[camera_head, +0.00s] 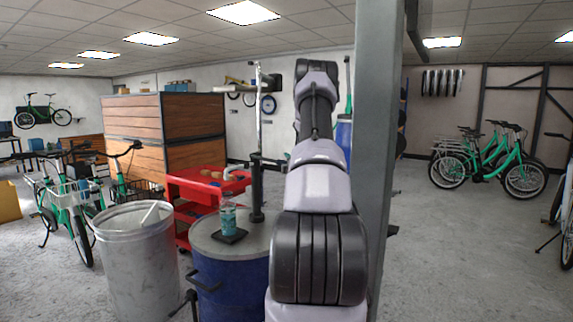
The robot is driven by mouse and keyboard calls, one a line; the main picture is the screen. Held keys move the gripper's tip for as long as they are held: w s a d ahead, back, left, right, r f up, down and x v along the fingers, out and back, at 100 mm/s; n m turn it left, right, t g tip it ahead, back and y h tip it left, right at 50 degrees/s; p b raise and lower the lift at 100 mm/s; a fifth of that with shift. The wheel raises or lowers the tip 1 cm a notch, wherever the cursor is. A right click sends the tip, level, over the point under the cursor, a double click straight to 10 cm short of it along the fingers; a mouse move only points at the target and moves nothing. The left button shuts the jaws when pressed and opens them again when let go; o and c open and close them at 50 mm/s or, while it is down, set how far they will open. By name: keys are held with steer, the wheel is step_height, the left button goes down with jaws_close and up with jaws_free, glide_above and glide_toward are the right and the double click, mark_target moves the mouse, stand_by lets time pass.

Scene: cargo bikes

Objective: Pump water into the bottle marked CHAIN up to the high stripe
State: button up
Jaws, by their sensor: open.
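A small teal-tinted bottle (228,218) stands upright on a dark square pad (230,237) on top of a blue drum (231,295). Any marking or stripe on it is too small to read, and I cannot tell its water level. A black hand pump (257,190) rises from the drum lid, just right of the bottle and apart from it. My arm stands upright in the middle of the view. My gripper does not show.
A grey metal bin (138,262) stands left of the drum. A red cart (203,188) is behind it. A grey post (375,165) rises close to my arm's right. Green bikes (488,165) stand at the far right, with open floor before them.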

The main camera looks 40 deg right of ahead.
jaws_close()
stand_by(1.4)
